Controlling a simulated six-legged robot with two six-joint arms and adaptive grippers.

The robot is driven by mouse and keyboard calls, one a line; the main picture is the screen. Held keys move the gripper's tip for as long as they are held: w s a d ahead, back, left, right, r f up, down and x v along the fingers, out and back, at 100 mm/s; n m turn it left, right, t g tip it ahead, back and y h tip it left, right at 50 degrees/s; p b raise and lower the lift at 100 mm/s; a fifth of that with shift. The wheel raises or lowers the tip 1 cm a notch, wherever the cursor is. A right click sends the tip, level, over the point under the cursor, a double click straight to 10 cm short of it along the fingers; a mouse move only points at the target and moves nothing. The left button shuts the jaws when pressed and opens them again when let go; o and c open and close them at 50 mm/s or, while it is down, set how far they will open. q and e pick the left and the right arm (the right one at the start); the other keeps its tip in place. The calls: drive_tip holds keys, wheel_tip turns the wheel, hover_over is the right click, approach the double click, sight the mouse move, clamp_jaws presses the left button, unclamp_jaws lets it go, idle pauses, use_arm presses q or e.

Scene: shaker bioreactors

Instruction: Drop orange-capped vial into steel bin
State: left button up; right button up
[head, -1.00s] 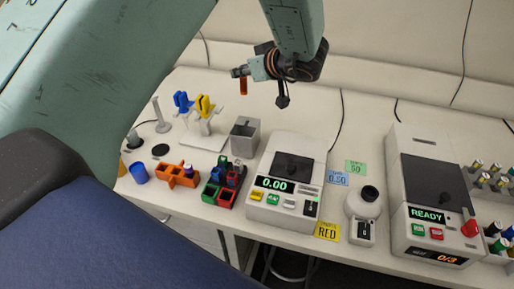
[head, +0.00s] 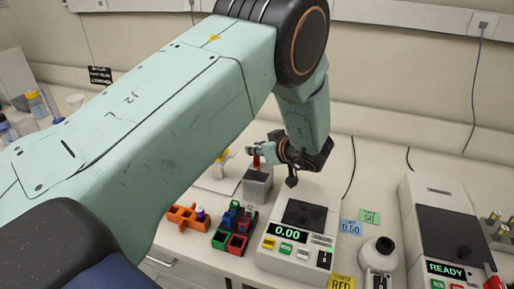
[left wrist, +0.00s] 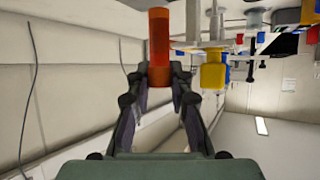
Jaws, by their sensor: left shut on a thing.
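The orange vial (head: 256,161) shows upright in the head view, just over the steel bin (head: 257,187), a small grey open-topped box on the bench. In the left wrist view the same orange vial (left wrist: 159,50) stands between the fingertips. My left gripper (head: 257,152) is shut on it; its two fingers also show in the left wrist view (left wrist: 159,76). The bin's opening is partly hidden, and I cannot tell whether the vial's lower end is inside the rim. My right gripper is not in view.
A white instrument reading 0.00 (head: 294,240) stands right of the bin. Coloured block holders (head: 233,228) and an orange rack (head: 187,217) sit in front and to the left. A second instrument reading READY (head: 446,225) stands at the far right.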

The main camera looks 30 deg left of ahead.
use_arm(q)
drive_tip(key=shift+w+f, duration=0.1)
drive_tip(key=shift+w, duration=0.1)
drive_tip(key=shift+w+d, duration=0.1)
drive_tip(key=shift+d, duration=0.1)
drive_tip(key=shift+d+f, duration=0.15)
drive_tip(key=shift+d, duration=0.05)
drive_tip(key=shift+s+a+f, duration=0.2)
drive_tip(key=shift+s+a, duration=0.05)
drive_tip(key=shift+w+a+f, duration=0.1)
drive_tip(key=shift+a+f, duration=0.05)
drive_tip(key=shift+f, duration=0.05)
drive_tip(key=o, duration=0.6)
drive_tip(key=shift+w+d, duration=0.15)
drive_tip(key=shift+d, duration=0.05)
drive_tip(key=shift+o, duration=1.1)
drive_tip(key=shift+d+r, duration=0.1)
drive_tip(key=shift+s, duration=0.2)
drive_tip(key=shift+a, duration=0.2)
